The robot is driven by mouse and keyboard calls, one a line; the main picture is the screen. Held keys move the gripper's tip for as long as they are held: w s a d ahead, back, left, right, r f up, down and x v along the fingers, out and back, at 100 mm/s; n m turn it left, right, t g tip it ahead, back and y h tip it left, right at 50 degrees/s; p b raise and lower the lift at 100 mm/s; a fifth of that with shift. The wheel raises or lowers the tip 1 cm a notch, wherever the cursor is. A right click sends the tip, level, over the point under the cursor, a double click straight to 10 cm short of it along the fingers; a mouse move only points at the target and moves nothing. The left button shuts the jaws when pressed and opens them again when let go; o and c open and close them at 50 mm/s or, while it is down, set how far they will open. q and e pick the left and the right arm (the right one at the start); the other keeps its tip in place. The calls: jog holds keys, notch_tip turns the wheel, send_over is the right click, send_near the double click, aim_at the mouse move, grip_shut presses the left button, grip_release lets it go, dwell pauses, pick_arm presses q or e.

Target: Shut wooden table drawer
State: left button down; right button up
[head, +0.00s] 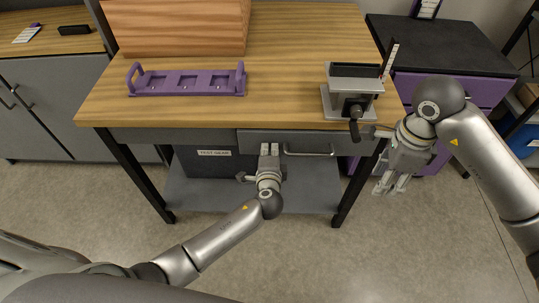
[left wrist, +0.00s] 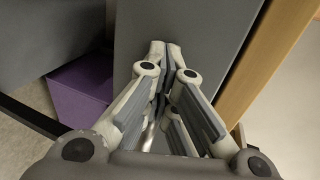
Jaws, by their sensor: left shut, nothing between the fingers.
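The wooden table (head: 300,50) has a grey drawer (head: 345,136) under the right part of its top, with a metal bar handle (head: 308,153). The drawer front looks close to flush with the table's edge; I cannot tell if a small gap remains. My left gripper (head: 269,149) is shut and empty, its fingertips at the drawer front, left of the handle. In the left wrist view the shut fingertips (left wrist: 165,48) point at the grey front panel (left wrist: 215,35); contact is unclear. My right gripper (head: 391,188) is open and empty, right of the table.
A purple rack (head: 187,91), a wooden box (head: 175,28) and a grey vise (head: 350,100) stand on the table. A dark bin labelled TEST GEAR (head: 214,165) sits on the shelf below. A purple cabinet (head: 480,90) stands at the right. The floor in front is clear.

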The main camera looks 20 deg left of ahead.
pick_arm(q)
jog(key=w, duration=0.2)
jog(key=shift+w+a, duration=0.3)
jog(key=shift+w, duration=0.05)
jog(key=shift+a+r, duration=0.1)
jog(key=shift+r, duration=0.1)
jog(key=s, duration=0.2)
jog(key=s+d, duration=0.1)
jog(key=s, duration=0.1)
jog(key=shift+d+f, duration=0.1)
jog(key=shift+f, duration=0.2)
jog(key=v, duration=1)
jog(key=shift+r, duration=0.25)
